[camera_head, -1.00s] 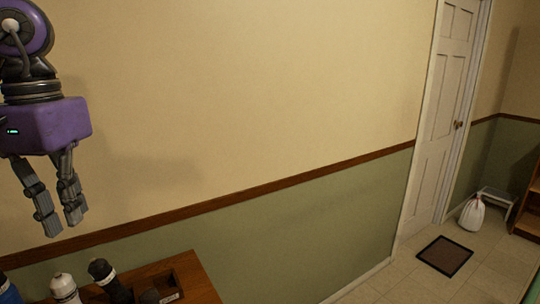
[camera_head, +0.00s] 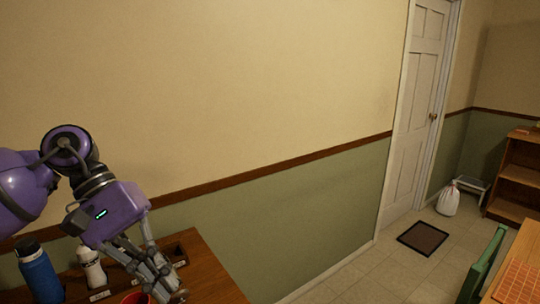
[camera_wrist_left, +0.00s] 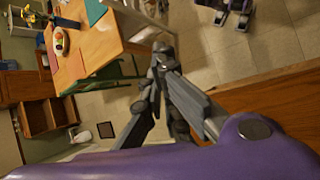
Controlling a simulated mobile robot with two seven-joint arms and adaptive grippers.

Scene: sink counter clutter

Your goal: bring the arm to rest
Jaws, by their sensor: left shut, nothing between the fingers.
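My left gripper (camera_head: 172,292) is at the lower left in the head view. Its purple wrist is tilted, and its grey fingers point down and to the right over the wooden counter. The fingers are shut with nothing between them. In the left wrist view the gripper (camera_wrist_left: 165,50) shows in the middle, with floor and furniture beyond. Its fingers partly hide a red cup (camera_head: 135,298) at the bottom edge of the head view. My right gripper is not seen.
A blue bottle (camera_head: 40,275) and a white bottle (camera_head: 92,270) stand on the wooden counter (camera_head: 212,284), left of the fingers. Free floor with a dark mat (camera_head: 423,238) lies to the right. A green chair (camera_head: 484,265) and a table (camera_head: 522,258) stand at lower right.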

